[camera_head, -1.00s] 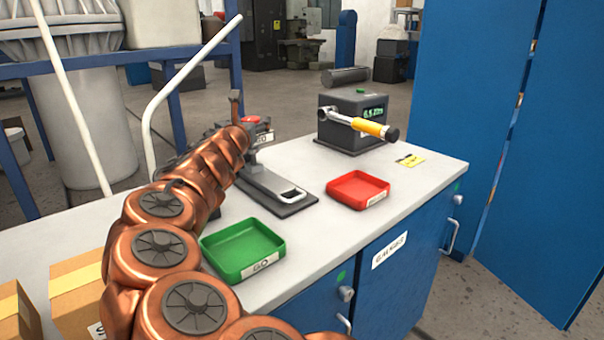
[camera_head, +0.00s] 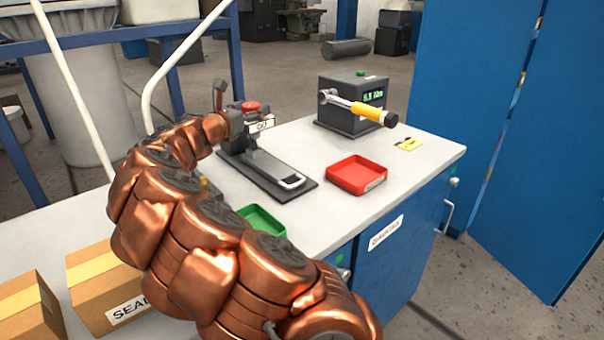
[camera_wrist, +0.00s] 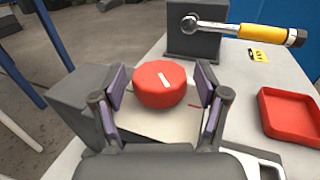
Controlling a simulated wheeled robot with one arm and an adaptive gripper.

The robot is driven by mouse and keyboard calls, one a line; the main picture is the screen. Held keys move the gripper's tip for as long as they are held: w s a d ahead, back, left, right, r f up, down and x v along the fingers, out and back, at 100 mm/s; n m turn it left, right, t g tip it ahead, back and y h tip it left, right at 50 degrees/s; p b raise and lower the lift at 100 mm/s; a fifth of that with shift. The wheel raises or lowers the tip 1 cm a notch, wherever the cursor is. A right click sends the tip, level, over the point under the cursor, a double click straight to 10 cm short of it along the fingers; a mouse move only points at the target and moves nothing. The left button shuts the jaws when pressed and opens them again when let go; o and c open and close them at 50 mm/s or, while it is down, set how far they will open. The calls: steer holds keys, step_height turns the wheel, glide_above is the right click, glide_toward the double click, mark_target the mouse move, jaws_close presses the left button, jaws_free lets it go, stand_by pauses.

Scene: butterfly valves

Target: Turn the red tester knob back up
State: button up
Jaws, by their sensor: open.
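The red tester knob (camera_wrist: 160,84) shows in the wrist view with a white mark on its top, running slantwise. It sits on a pale plate of the tester (camera_wrist: 130,122), which has a short red mark to the right of the knob. My gripper (camera_wrist: 160,95) is open, with one purple-padded finger on each side of the knob. Whether the pads touch it I cannot tell; gaps seem to show on both sides. In the head view the knob (camera_head: 250,106) tops the dark tester (camera_head: 268,175) on the bench, and my gripper (camera_head: 226,112) is beside it, partly hidden by my arm.
A red tray (camera_head: 357,176) lies to the right of the tester. A green tray (camera_head: 262,222) is partly behind my arm. A dark box with a yellow-handled wrench (camera_head: 360,107) stands at the back. Cardboard boxes (camera_head: 105,285) sit at the front left.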

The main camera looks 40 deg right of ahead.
mark_target(247, 110)
steer(key=shift+a+r+m+g, duration=0.1)
steer(key=shift+m+g, duration=0.2)
steer(key=v, duration=0.7)
steer(key=shift+s+a+r, duration=0.1)
steer(key=shift+s+a, duration=0.15)
steer(key=shift+a, duration=0.1)
steer(key=s+d+r+m+g+y+p, duration=0.1)
steer(key=s+d+m+g+y+p, duration=0.15)
steer(key=s+m, duration=0.4)
steer(key=s+d+r+m+g+y+p, duration=0.1)
steer(key=s+r+m+g+p, duration=0.15)
steer(key=s, duration=0.65)
steer(key=s+a+f+m+y+p, duration=0.2)
steer(key=s+a+m+y+p, duration=0.1)
steer(key=s, duration=0.4)
steer(key=s+a+f+m+y+p, duration=0.3)
steer(key=s+a+m, duration=0.1)
steer(key=s+a, duration=0.1)
steer(key=shift+s+f+m+g, duration=0.2)
steer(key=shift+s+m+g, duration=0.15)
steer(key=shift+s, duration=0.55)
steer(key=shift+a+y, duration=0.1)
steer(key=shift+y, duration=0.15)
